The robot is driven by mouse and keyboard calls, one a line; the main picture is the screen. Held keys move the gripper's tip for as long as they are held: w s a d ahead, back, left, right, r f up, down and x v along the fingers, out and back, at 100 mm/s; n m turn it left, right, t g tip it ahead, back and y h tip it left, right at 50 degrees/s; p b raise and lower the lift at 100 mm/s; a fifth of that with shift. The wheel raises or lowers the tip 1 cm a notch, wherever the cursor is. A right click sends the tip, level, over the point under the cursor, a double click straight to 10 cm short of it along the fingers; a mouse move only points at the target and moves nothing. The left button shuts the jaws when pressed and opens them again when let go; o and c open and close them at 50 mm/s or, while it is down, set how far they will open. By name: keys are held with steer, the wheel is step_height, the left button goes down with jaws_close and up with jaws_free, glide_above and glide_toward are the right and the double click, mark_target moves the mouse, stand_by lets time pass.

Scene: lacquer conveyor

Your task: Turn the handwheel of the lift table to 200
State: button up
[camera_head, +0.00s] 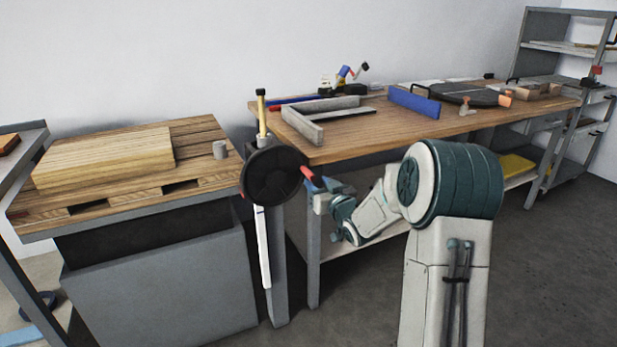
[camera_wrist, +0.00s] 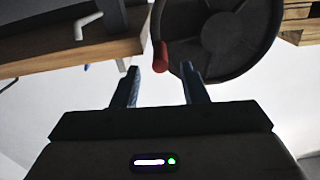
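The handwheel (camera_head: 272,174) is a dark spoked disc on a post at the right of the lift table (camera_head: 212,340). Its red handle (camera_head: 307,173) sticks out at the wheel's right side. In the wrist view the wheel (camera_wrist: 240,40) fills the upper right, with the red handle (camera_wrist: 160,57) at its left edge. My gripper (camera_wrist: 158,75) is open, its two fingers apart, with the red handle just beyond the tips and between them. I cannot tell whether they touch it.
A wooden pallet (camera_head: 100,215) with a pale wood block (camera_head: 105,157) lies on the lift table. A workbench (camera_head: 375,135) stands to the right of the wheel, its corner close to my gripper. A grey shelf (camera_head: 570,45) stands far right. Open floor (camera_head: 560,260) lies at right.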

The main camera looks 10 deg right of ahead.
mark_target(309, 174)
steer(key=x, duration=0.6)
steer(key=shift+w+a+b, duration=0.15)
steer(key=shift+w+b, duration=0.15)
jaws_close()
